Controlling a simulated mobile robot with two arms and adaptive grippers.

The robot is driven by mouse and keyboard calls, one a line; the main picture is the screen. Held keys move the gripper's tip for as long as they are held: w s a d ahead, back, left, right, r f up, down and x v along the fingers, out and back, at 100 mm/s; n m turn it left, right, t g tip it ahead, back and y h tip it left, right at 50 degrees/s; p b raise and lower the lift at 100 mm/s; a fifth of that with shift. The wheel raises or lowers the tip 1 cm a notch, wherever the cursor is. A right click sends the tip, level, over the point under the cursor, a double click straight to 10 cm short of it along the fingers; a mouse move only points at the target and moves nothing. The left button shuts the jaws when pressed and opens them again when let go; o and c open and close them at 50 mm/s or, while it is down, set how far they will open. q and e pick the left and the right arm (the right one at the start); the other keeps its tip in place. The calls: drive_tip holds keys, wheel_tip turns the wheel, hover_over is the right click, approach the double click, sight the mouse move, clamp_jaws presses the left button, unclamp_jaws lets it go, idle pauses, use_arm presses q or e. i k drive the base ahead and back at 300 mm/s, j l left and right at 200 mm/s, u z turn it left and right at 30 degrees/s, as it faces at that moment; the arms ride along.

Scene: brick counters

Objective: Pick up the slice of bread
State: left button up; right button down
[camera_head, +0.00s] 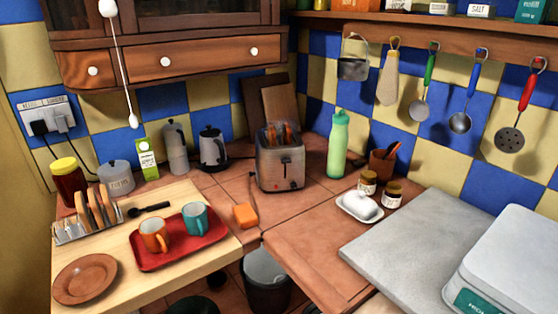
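Several slices of bread (96,207) stand upright in a metal toast rack (88,231) on the wooden board at the left. More brown slices (287,133) stick up out of the slots of a silver toaster (281,169) at the back corner of the counter. I cannot tell which slice the task means. Neither of my grippers shows in the head view, so nothing is seen held.
A red tray (178,252) with an orange mug (153,236) and a teal mug (195,218) lies right of the rack. A brown plate (85,279) sits in front. A green bottle (338,145) stands right of the toaster. A grey bin (266,287) stands below the counters.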

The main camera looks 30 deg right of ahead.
sight(271, 139)
drive_tip(key=i+j+z, duration=0.1)
drive_tip(key=j+z, duration=0.3)
drive_tip(key=i+j+z, duration=0.1)
drive_tip(key=j+z, duration=0.15)
drive_tip(key=z, duration=0.15)
drive_tip(key=j+z, duration=0.45)
drive_tip(key=l+u, duration=0.1)
drive_tip(key=u, duration=1.15)
drive_tip(key=z, duration=1.25)
drive_tip(key=i+l+u, duration=0.2)
drive_tip(key=u, duration=0.2)
drive_tip(key=i, duration=0.1)
